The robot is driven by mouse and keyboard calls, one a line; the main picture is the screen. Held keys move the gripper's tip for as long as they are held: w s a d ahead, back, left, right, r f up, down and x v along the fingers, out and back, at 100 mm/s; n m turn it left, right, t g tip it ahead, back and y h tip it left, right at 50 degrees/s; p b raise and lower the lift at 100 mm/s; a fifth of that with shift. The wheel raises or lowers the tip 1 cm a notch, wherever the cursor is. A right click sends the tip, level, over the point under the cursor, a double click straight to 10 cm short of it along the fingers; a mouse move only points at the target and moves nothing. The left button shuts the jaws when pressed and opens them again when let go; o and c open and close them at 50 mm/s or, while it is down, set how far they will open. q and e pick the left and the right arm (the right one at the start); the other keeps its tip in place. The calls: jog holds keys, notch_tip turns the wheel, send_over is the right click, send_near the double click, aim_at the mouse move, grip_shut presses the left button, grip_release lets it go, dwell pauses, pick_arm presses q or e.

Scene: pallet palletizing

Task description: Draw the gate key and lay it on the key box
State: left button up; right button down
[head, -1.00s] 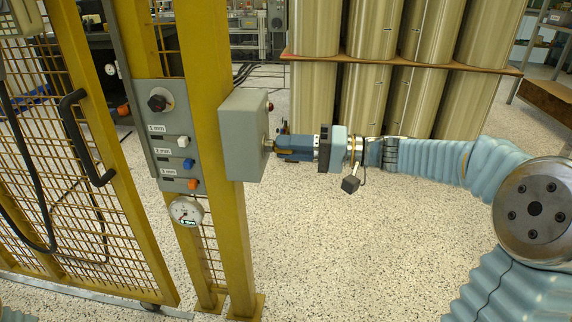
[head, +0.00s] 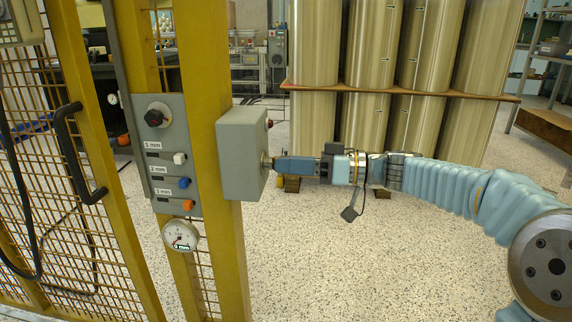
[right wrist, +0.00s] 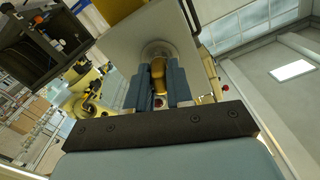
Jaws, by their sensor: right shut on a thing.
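The grey key box (head: 238,160) is mounted on the yellow post, with a round lock on its right face. The lock also shows in the right wrist view (right wrist: 160,50). My right gripper (head: 276,165) is level in front of that face, its fingertips close to the lock. In the right wrist view its two blue fingers (right wrist: 158,88) are shut on the brass-coloured gate key (right wrist: 158,74), which lines up with the lock. Whether the key's shaft is still inside the lock is hidden. My left gripper is not in view.
A control panel (head: 168,130) with a knob and several coloured buttons is on the post, a dial gauge (head: 180,236) below it. The yellow mesh gate (head: 100,240) with a black handle (head: 75,155) is at left. Tall metal cylinders (head: 370,120) stand behind. The speckled floor at right is clear.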

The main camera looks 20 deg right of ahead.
jog(key=shift+n, duration=1.1)
jog(key=c, duration=0.9)
grip_release()
jog(key=shift+d, duration=0.1)
jog(key=v, duration=1.3)
jog(key=shift+s+d, duration=0.2)
jog(key=shift+d, duration=0.15)
